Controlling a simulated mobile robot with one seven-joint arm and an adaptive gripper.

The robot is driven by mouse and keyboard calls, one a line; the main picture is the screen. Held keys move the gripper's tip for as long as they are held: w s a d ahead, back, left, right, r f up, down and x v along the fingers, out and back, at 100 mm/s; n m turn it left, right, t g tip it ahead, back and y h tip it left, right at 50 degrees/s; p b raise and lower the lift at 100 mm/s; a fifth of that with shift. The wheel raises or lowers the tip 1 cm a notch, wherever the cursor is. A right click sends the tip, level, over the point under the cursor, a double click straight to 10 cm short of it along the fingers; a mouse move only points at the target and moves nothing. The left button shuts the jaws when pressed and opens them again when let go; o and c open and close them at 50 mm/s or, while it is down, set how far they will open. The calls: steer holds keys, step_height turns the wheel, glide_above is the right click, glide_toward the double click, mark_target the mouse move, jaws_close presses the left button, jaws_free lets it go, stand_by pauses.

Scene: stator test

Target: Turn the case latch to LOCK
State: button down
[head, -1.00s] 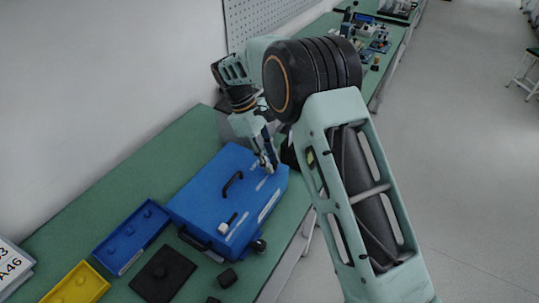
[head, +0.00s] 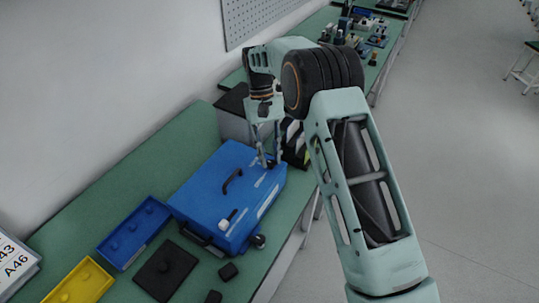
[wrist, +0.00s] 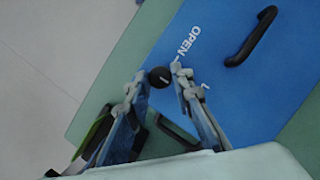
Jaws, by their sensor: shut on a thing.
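The blue case (head: 205,200) lies on the green bench with a black handle (head: 232,181) on its lid. My gripper (head: 268,163) is at the case's far right corner, pointing down. In the wrist view, my gripper (wrist: 159,75) has its fingers on either side of a round black latch knob (wrist: 160,77) with a small white mark. It is shut on that knob. The white word OPEN (wrist: 189,41) is printed on the case (wrist: 245,95) beside the knob. I see no readable LOCK label. In the head view, the fingers hide the knob.
A blue tray (head: 123,262), a yellow tray (head: 92,288) and a black plate (head: 165,270) lie in front. A grey box (head: 232,122) stands behind. Open floor lies to the right.

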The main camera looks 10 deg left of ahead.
steer(key=shift+m, duration=0.4)
steer(key=c, duration=1.7)
jaws_free()
steer(key=shift+v, duration=6)
steer(key=shift+d, duration=0.15)
